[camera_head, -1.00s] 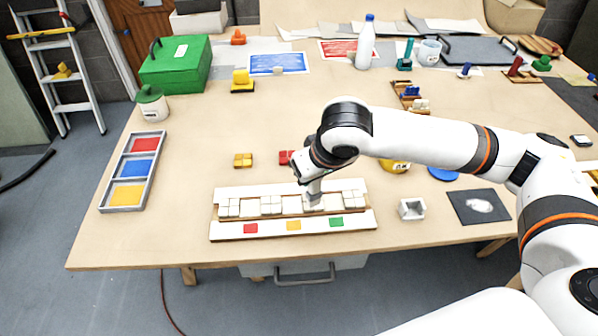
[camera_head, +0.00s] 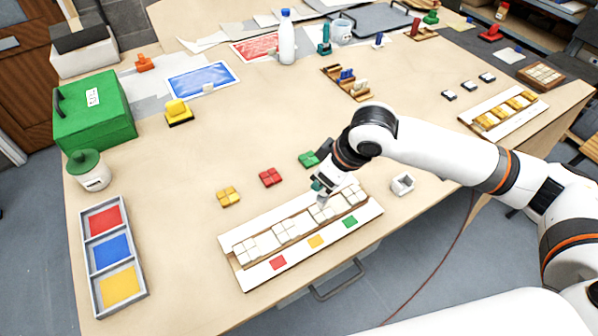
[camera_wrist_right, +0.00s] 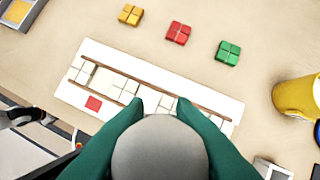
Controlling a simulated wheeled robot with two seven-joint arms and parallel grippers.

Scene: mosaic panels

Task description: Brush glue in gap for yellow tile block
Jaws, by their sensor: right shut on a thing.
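The mosaic panel (camera_head: 258,274) lies near the table's front edge, with white tile groups and gaps between them. Red, yellow (camera_head: 316,241) and green marks run along its front strip. The yellow tile block (camera_head: 228,197) lies on the table behind the panel; it also shows in the wrist view (camera_wrist_right: 130,15). My right gripper (camera_head: 322,187) is over the right half of the panel, shut on a brush with a rounded grey end (camera_wrist_right: 160,149). The brush's tip is low near the white tiles; whether it touches a gap is unclear. My left gripper is out of view.
Red (camera_head: 270,177) and green (camera_head: 309,159) tile blocks lie behind the panel. A small white holder (camera_head: 402,184) stands right of it, a three-colour tray (camera_head: 94,292) to the left. A yellow cup (camera_wrist_right: 297,97) shows in the wrist view.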

